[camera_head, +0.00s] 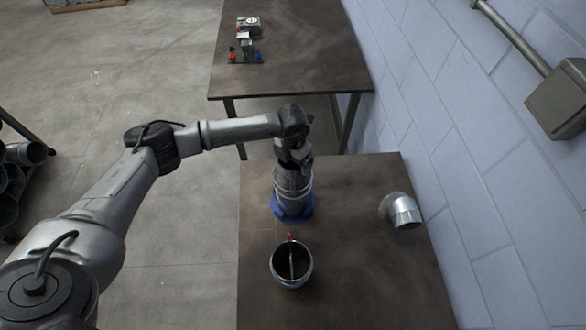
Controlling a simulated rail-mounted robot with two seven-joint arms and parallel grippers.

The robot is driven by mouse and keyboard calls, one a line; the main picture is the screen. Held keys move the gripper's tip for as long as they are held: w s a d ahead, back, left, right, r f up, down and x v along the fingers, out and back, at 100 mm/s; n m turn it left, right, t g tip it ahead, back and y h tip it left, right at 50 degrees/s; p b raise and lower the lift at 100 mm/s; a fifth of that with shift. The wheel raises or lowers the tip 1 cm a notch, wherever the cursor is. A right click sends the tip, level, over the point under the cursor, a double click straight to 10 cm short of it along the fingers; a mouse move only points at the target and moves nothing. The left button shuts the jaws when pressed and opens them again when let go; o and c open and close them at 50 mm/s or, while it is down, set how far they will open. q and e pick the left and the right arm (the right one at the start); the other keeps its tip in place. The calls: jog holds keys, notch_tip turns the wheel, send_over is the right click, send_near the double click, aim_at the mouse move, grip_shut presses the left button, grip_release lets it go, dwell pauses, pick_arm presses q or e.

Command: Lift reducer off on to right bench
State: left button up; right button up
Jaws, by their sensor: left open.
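A grey metal duct piece (291,184), which looks like the reducer, stands upright on a blue base (293,207) on the near bench (350,270). My left arm reaches in from the left, and its open gripper (293,163) points down at the top of this piece. The gripper overlaps the piece's upper rim in the picture; I cannot tell whether the fingers touch it. The wrist hides part of the top. My right gripper is not in view.
An open round metal duct (273,270) stands on the near bench in front of the blue base. A silver elbow (404,211) lies at right, near the wall. A far bench (300,70) carries small items. Bare bench top lies between the base and elbow.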

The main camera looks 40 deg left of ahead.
pick_arm(q)
jog(key=shift+f, duration=0.2)
jog(key=shift+c, duration=0.4)
jog(key=c, duration=1)
